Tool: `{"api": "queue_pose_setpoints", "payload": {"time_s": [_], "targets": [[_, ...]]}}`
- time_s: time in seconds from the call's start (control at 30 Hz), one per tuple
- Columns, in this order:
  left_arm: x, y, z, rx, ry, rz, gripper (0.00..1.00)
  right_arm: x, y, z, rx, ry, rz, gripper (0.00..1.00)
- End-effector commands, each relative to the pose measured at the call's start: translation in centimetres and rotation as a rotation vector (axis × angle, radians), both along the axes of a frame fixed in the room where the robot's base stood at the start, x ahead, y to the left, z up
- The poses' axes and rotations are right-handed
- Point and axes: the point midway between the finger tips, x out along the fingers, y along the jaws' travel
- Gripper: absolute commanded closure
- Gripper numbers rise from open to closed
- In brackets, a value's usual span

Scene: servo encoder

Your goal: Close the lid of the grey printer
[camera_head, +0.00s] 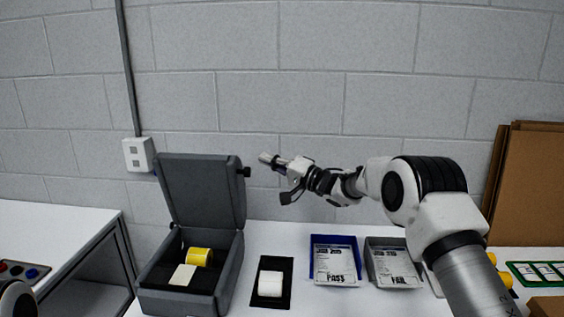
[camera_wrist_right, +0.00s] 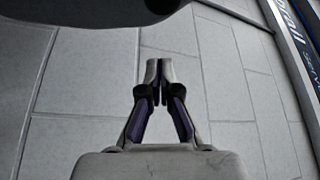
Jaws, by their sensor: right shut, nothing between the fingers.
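The grey printer (camera_head: 190,280) stands on the white table at the left of the head view, with its lid (camera_head: 200,188) raised upright. Inside its open body lie a yellow roll (camera_head: 200,256) and a pale label piece (camera_head: 183,273). My right gripper (camera_head: 266,158) is shut and empty, in the air just right of the lid's top edge and apart from it. The right wrist view also shows its closed fingers (camera_wrist_right: 158,72), with a dark shape at the top that may be the lid. My left gripper is not seen; only a bit of my left arm shows at the lower left.
A white roll (camera_head: 270,283) sits on a black mat (camera_head: 283,300) right of the printer. A blue tray (camera_head: 335,240) and a grey tray (camera_head: 393,243) with labelled sheets stand further right. Cardboard (camera_head: 530,190) leans at the right. A wall outlet (camera_head: 138,154) is behind the printer.

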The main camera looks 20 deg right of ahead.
Motion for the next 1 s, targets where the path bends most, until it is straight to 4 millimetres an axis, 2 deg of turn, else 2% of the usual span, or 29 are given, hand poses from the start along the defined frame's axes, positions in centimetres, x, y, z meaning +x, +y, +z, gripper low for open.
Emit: {"api": "queue_pose_setpoints", "payload": {"time_s": [0.13,0.3,0.43,1.0], "targets": [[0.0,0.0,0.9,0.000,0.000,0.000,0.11,1.5,1.6,0.6,0.000,-0.001,0.001,1.00],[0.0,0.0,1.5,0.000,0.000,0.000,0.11,-0.5,2.6,-0.3,0.002,0.002,0.001,1.00],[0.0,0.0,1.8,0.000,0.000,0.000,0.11,-1.5,3.1,-0.9,0.001,0.001,0.000,1.00],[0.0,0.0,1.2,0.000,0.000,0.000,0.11,-1.9,3.8,-1.3,-0.008,-0.020,0.001,1.00]]}}
